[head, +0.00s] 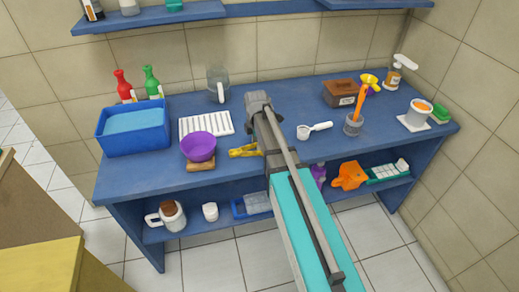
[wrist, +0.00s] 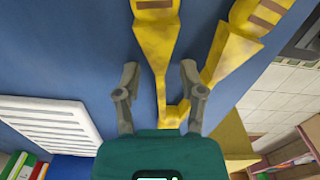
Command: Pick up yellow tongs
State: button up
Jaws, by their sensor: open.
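The yellow tongs (head: 245,151) lie on the blue counter, just right of the purple bowl; my arm borders their right end in the head view. In the wrist view the tongs (wrist: 155,45) show two spread arms that meet near my gripper's body. My gripper (wrist: 160,68) is open and empty, its fingers on either side of the left tong arm. The right tong arm lies outside the right finger. I cannot tell how far the fingertips are above the counter. My gripper's fingers are hidden in the head view.
The purple bowl (head: 198,147) stands on a wooden block left of the tongs. A white ribbed rack (head: 206,124) lies behind it, also seen in the wrist view (wrist: 50,122). A blue tub (head: 133,136) is further left; a white scoop (head: 313,130) lies right of my arm.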

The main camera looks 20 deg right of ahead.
grip_shut()
jog(key=shift+r, duration=0.2)
dwell(0.5)
notch_tip(320, 180, up, 2)
jog(key=p, duration=0.2)
jog(key=shift+p, duration=0.3)
jog(key=s+r+p, duration=0.1)
jog(key=r+p, duration=0.1)
jog(key=s+r+p, duration=0.4)
jog(key=r, duration=0.1)
jog(key=shift+d+p, duration=0.1)
jog(key=shift+p, duration=0.3)
jog(key=s+r+p, duration=0.3)
jog(key=s, duration=0.6)
jog(key=shift+d+r+p, duration=0.25)
jog(key=shift+r+p, duration=0.05)
jog(key=shift+s, duration=0.15)
